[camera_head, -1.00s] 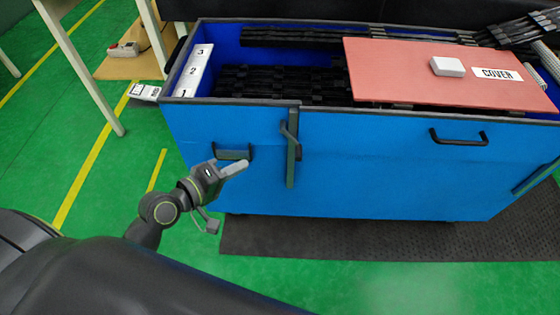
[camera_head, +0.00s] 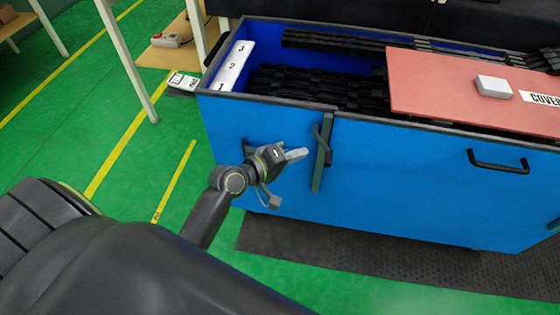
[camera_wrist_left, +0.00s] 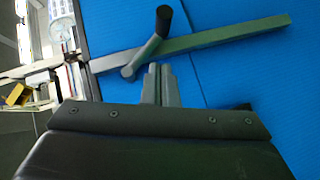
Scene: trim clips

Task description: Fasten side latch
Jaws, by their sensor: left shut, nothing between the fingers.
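The side latch (camera_head: 321,152) is a dark grey-green upright bar with a bent lever handle on the front of the blue crate (camera_head: 400,180). My left gripper (camera_head: 298,154) is shut and empty, just left of the latch in the head view. In the left wrist view the latch bar (camera_wrist_left: 215,37) runs across the blue panel, and its handle (camera_wrist_left: 148,45) ends in a black grip. The left gripper's fingertips (camera_wrist_left: 160,72) are close to the handle's base; I cannot tell whether they touch. My right gripper is not in view.
A red cover board (camera_head: 440,90) with a white block (camera_head: 494,87) lies across the crate top. A black handle (camera_head: 497,163) is on the crate front to the right. A dark mat (camera_head: 330,257) lies beneath; green floor is free at left.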

